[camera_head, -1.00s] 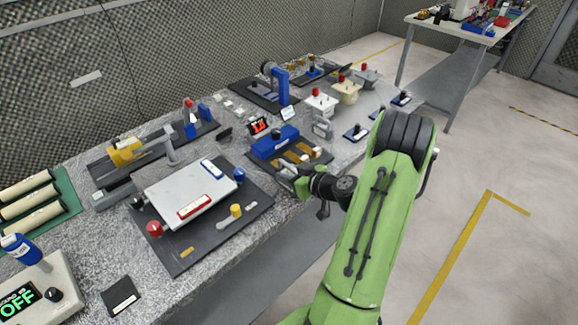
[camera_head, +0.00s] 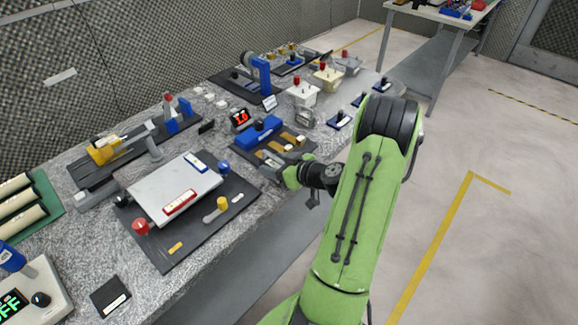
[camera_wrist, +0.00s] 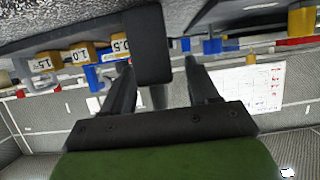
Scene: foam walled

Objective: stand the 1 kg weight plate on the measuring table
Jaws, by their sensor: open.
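In the wrist view, yellow weight plates labelled 1.5, 1.0 and 0.5 stand in a row at the upper left; the 1 kg plate (camera_wrist: 82,53) is the middle one. In the head view the tan pieces (camera_head: 271,158) lie on a dark mat, their labels too small to read. My gripper (camera_head: 271,168) is at the near edge of this mat; its two fingers (camera_wrist: 158,75) are apart with no plate between them. A pale flat plate (camera_head: 150,190) with red and blue bars may be the measuring table; I cannot be sure.
A blue device (camera_head: 258,133) and a red-digit display (camera_head: 241,119) stand behind the tan pieces. A red knob (camera_head: 140,226) and yellow cylinder (camera_head: 223,203) flank the pale plate. White boxes (camera_head: 303,92) stand farther along the bench. The floor at right is open.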

